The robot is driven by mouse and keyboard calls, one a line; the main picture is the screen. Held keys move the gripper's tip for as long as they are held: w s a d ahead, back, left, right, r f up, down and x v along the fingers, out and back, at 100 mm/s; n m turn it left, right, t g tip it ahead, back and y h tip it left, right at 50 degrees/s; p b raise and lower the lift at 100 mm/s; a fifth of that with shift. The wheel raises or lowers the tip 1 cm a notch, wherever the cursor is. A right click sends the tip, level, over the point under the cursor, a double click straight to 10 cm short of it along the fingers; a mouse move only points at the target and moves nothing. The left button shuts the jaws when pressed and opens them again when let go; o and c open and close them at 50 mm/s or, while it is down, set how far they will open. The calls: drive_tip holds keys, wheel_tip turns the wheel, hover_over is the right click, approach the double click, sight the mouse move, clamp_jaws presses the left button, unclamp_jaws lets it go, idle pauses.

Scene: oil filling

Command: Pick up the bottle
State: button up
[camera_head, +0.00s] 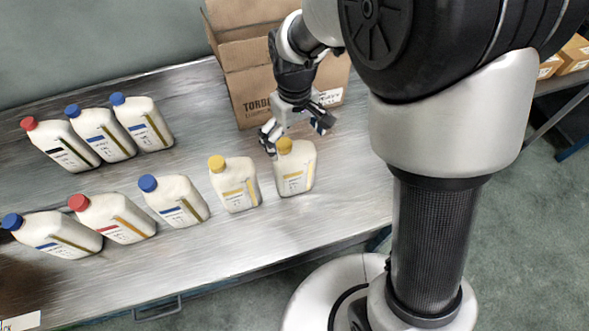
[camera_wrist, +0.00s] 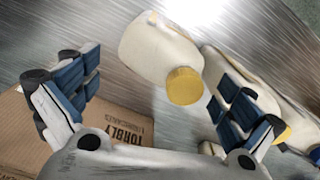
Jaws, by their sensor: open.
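A white bottle with a yellow cap (camera_head: 295,172) stands upright at the right end of the front row on the metal table (camera_head: 330,205). My gripper (camera_head: 296,132) is open and empty, just behind and above this bottle. In the wrist view, the same bottle (camera_wrist: 155,52) with its yellow cap lies beyond the open fingers (camera_wrist: 165,92), roughly between them, and no finger clearly touches it. A second yellow-capped bottle (camera_head: 234,186) stands to its left; in the wrist view it (camera_wrist: 225,70) is partly hidden behind the right finger.
An open cardboard box (camera_head: 247,85) stands behind my gripper. More white bottles stand left in the front row, such as the blue-capped one (camera_head: 176,202), and in a back row (camera_head: 142,122). The table's right front is clear.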

sight(294, 146)
drive_tip(key=shift+a+f+b, duration=0.1)
drive_tip(key=shift+f+b, duration=1.05)
drive_tip(key=shift+f, duration=1.85)
drive_tip(key=shift+c, duration=0.4)
drive_tip(key=c, duration=1)
drive_tip(key=shift+r, duration=0.1)
drive_tip(key=shift+c, duration=0.6)
drive_tip(key=shift+r, duration=0.15)
